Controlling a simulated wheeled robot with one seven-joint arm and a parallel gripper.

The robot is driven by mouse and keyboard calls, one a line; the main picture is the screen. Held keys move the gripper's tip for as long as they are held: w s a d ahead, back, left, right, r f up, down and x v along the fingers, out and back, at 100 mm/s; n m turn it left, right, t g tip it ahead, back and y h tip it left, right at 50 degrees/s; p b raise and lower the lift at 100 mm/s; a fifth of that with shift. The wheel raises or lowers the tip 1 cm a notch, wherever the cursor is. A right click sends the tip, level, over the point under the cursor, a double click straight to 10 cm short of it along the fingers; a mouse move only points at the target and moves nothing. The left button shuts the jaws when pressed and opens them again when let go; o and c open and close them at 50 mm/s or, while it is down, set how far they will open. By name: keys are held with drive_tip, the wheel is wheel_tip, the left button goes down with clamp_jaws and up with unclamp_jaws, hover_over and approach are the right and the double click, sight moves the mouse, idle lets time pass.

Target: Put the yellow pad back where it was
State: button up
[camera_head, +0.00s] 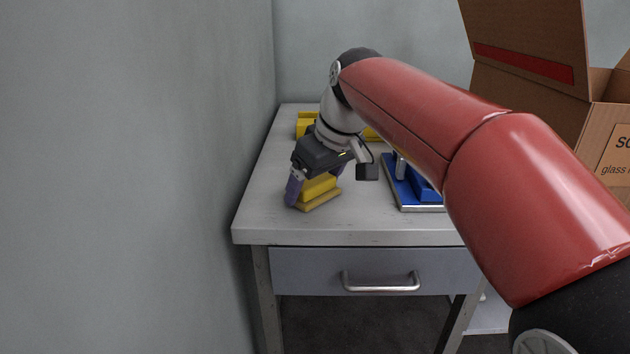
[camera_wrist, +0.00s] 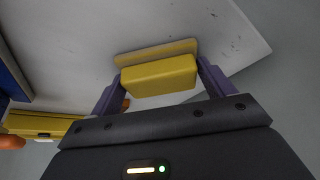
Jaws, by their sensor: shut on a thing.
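The yellow pad (camera_head: 319,189) is a block with a wider, thin lip along one side. It is near the front left of the grey table (camera_head: 370,229), at or just above the top; I cannot tell if it touches. My gripper (camera_head: 317,182) points down with its purple fingers shut on the pad's two ends. In the wrist view, the pad (camera_wrist: 160,76) sits between the fingertips of my gripper (camera_wrist: 159,72), with the pale tabletop (camera_wrist: 80,50) behind it.
Another yellow object (camera_head: 305,124) stands farther back, partly hidden by my arm. A blue fixture with a metal-edged base (camera_head: 405,190) is to the right. An open cardboard box (camera_head: 600,135) is at far right. A wall borders the left.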

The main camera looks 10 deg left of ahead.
drive_tip(key=o, duration=0.9)
drive_tip(key=shift+d+r, duration=0.1)
drive_tip(key=shift+r, duration=0.3)
drive_tip(key=p+v, duration=0.3)
drive_tip(key=v, duration=0.8)
drive_tip(key=s+d+f+m+t+h, duration=0.1)
drive_tip(key=s+d+f+m, duration=0.25)
drive_tip(key=d, duration=0.45)
drive_tip(key=s+d+f+m+t+h, duration=0.1)
drive_tip(key=s+d+f+m, duration=0.25)
drive_tip(key=d, duration=0.35)
drive_tip(key=s+d+f+m, duration=0.1)
drive_tip(key=s+d+f, duration=0.2)
drive_tip(key=f, duration=0.2)
drive_tip(key=s+d+f+m+h, duration=0.1)
drive_tip(key=s+d+f+m, duration=0.1)
drive_tip(key=s+d+f, duration=0.2)
drive_tip(key=s+d+f+m+t+h, duration=0.1)
drive_tip(key=s+d+f, duration=0.2)
drive_tip(key=f, duration=0.3)
drive_tip(key=shift+s+d+f+m, duration=0.15)
drive_tip(key=shift+s+m, duration=0.25)
drive_tip(key=shift+s, duration=0.2)
